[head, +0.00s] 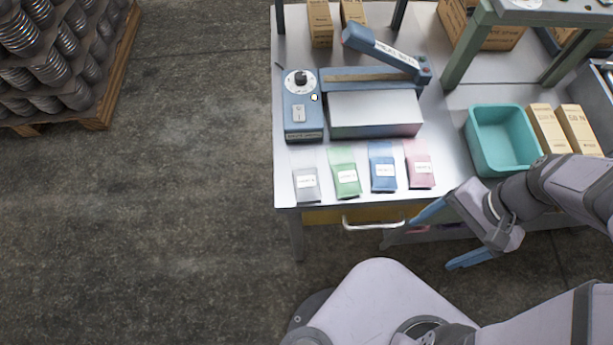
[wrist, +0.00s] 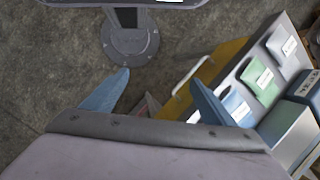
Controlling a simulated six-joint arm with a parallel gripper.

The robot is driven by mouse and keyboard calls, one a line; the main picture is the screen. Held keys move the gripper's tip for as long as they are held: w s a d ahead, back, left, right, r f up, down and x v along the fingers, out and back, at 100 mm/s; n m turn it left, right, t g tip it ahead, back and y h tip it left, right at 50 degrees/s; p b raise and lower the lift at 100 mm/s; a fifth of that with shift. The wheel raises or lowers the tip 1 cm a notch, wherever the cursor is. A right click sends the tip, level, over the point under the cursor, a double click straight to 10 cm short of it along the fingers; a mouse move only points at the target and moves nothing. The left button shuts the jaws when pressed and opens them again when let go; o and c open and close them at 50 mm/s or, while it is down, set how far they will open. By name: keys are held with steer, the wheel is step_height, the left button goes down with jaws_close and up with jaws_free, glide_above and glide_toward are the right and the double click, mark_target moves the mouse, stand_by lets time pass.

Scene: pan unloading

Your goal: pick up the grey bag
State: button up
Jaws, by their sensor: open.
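The grey bag (head: 306,182) lies flat at the front left corner of the metal table, with a white label on it. It is the leftmost in a row of bags. In the wrist view the grey bag (wrist: 287,46) shows at the upper right. My gripper (head: 447,239) is open and empty, in front of the table's front edge and well to the right of the grey bag. In the wrist view its two blue fingers (wrist: 155,95) are spread apart, with nothing between them.
A green bag (head: 345,178), a blue bag (head: 382,172) and a pink bag (head: 419,170) lie right of the grey one. Behind stands a sealing machine (head: 375,112). A teal bin (head: 480,135) stands at right. A drawer handle (head: 372,225) juts out in front.

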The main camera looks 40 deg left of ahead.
steer(key=s+a+m+g+y+b, duration=0.1)
steer(key=s+a+m+g+y, duration=0.2)
steer(key=a, duration=1)
steer(key=m+g+y+b, duration=0.3)
steer(key=g+y, duration=0.1)
glide_toward(310, 181)
steer(key=shift+s+a+f, duration=0.25)
steer(key=shift+s+f, duration=0.05)
steer(key=shift+s, duration=0.25)
steer(key=shift+a+r, duration=0.15)
steer(key=shift+a, duration=0.2)
steer(key=shift+s+a+f, duration=0.2)
steer(key=shift+s+a, duration=0.2)
steer(key=shift+s, duration=0.1)
steer(key=shift+f+p+x, duration=0.2)
steer(key=shift+p+x, duration=1.15)
steer(key=shift+x, duration=1.6)
steer(key=shift+d, duration=0.1)
steer(key=c, duration=1.2)
